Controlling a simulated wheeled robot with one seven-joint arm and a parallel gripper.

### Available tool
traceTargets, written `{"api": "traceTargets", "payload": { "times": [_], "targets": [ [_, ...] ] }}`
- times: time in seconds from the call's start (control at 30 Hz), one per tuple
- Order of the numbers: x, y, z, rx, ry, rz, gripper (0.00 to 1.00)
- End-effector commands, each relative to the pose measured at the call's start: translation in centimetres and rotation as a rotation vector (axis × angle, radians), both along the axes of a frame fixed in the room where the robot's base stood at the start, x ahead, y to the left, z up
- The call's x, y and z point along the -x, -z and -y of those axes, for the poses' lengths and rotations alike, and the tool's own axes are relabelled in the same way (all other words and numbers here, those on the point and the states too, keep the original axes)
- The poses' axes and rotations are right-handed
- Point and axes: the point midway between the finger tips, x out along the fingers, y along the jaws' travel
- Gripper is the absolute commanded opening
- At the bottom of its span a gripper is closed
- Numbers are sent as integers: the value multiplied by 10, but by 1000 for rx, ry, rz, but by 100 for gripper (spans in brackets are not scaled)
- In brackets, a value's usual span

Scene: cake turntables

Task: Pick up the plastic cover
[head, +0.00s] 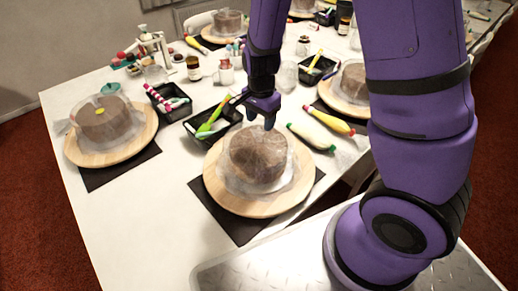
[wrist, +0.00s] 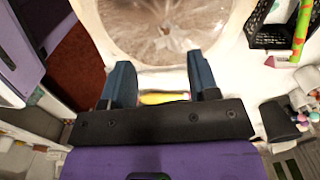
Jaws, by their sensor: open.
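A clear, crinkled plastic cover (head: 262,148) lies over a brown round cake on a wooden turntable (head: 218,188) at the front middle of the table. In the wrist view the plastic cover (wrist: 165,30) fills the top middle, just beyond my fingertips. My gripper (head: 261,118) hangs pointing down above the back edge of this cake. Its two blue fingers (wrist: 162,75) are spread apart with nothing between them. I cannot tell the exact gap between the fingertips and the plastic.
A second covered cake (head: 102,118) stands at the left and another (head: 350,82) behind my arm. A black tray (head: 211,128) with a green tool sits left of my gripper. Yellow-green piping bags (head: 318,138) lie to the right. The table's front left (head: 130,220) is clear.

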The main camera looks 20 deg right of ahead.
Motion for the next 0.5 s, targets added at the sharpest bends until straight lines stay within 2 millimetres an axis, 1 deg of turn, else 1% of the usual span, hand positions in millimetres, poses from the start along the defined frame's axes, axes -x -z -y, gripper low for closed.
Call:
{"api": "traceTargets", "payload": {
  "times": [0.03, 0.1, 0.37, 0.5],
  "targets": [
    [0, 7, 1, 1, 2, -2, 55],
    [0, 14, 0, 1, 0, -2, 55],
    [-2, 28, -1, 0, -1, 0, 55],
    [-6, 45, -1, 0, -1, -1, 55]
  ]
}}
